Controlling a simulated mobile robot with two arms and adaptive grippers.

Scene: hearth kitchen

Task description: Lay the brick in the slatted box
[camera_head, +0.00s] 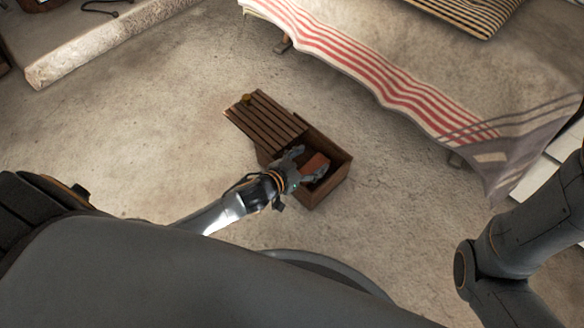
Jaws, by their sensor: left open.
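The slatted box (334,184) is brown wood and stands on the floor in the middle of the head view. Its slatted lid (268,120) lies over the far left part, leaving the near right part open. The reddish-brown brick (316,165) shows inside the open part, or just above it; I cannot tell whether it rests on the bottom. My left gripper (308,166) is open at the box opening, its fingers beside the brick. The gripper hides part of the brick and the box's near left wall. My right arm shows at the right edge, but its gripper is out of view.
A bed or bench with a red-striped cloth (390,85) stands at the upper right, beyond the box. A stone ledge (100,45) runs along the upper left. The floor (160,140) around the box is clear.

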